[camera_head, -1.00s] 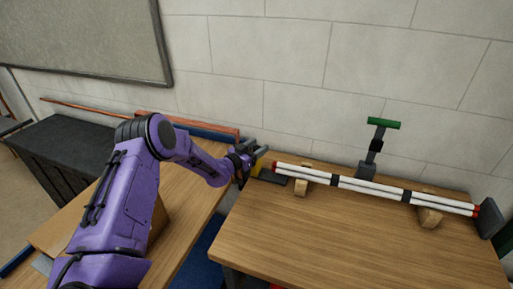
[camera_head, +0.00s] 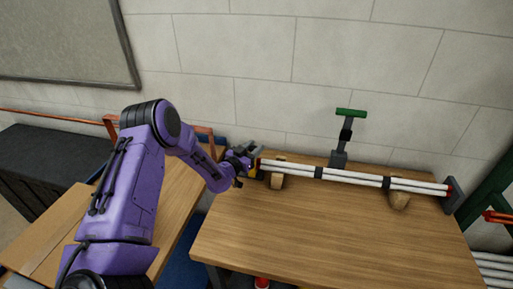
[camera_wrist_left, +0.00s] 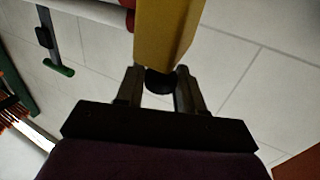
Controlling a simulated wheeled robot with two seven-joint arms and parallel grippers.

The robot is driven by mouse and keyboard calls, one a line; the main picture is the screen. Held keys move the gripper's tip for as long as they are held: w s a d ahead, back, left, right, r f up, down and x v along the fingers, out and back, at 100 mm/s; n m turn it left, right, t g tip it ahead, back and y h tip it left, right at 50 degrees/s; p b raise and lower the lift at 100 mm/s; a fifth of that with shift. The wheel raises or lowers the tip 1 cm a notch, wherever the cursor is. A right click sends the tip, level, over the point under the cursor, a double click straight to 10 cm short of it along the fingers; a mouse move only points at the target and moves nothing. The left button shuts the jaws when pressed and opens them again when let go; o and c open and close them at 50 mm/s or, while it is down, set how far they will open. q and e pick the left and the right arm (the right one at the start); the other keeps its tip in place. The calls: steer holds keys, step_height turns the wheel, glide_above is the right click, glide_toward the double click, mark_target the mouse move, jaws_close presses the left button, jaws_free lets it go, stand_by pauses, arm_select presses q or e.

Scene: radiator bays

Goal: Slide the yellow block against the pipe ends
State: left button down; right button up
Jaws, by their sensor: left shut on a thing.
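The yellow block (camera_head: 259,174) is at the left end of the white pipes (camera_head: 345,177), which lie side by side on the table. In the head view it appears to meet the pipe ends; exact contact is partly hidden. My left gripper (camera_head: 247,160) is at the block's left side. In the left wrist view, the fingers (camera_wrist_left: 160,86) close around a dark knob (camera_wrist_left: 160,80) at the base of the yellow block (camera_wrist_left: 168,30). A red pipe tip (camera_wrist_left: 130,18) shows close beside the block there. My right gripper is not in view.
Wooden cradles (camera_head: 277,180) carry the pipes on the wooden table (camera_head: 320,240). A dark end plate (camera_head: 449,198) stands at their right end. A green-handled clamp (camera_head: 351,113) rises behind them. The table front is clear. A second bench (camera_head: 55,225) is at left.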

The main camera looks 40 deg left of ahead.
arm_select(q)
steer(key=shift+r, duration=0.1)
steer(key=c, duration=0.8)
jaws_free()
steer(key=s+b, duration=0.2)
steer(key=s, duration=0.8)
steer(key=shift+s, duration=0.3)
